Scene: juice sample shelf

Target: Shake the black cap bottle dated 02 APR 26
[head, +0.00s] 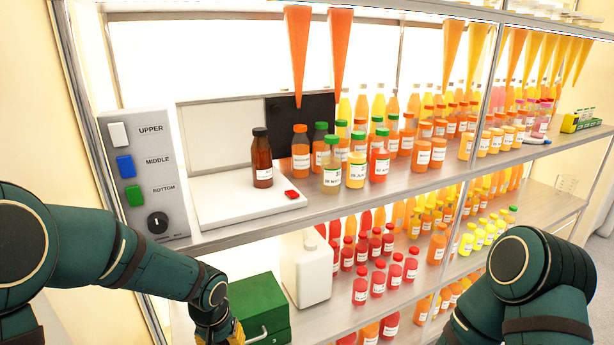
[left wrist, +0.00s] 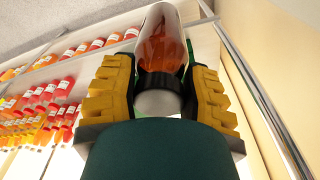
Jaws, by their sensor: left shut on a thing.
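My left gripper (left wrist: 160,95) has yellow fingers and is shut on a bottle with amber-brown liquid (left wrist: 163,45). In the left wrist view the bottle has a dark band and a pale round end toward the camera; no date can be read on it. In the head view only a bit of the left gripper's yellow shows at the bottom edge, and the held bottle is out of sight. A dark brown bottle with a black cap (head: 263,160) stands upright on the white platform; its label is too small to read. My right gripper is out of view.
The white platform (head: 215,207) has a red button (head: 291,194). A switch panel (head: 146,175) stands at the left. Green-capped and orange-capped bottles crowd the middle shelf (head: 405,178). A white jug (head: 306,270) and green box (head: 259,308) are below. Orange cones hang above.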

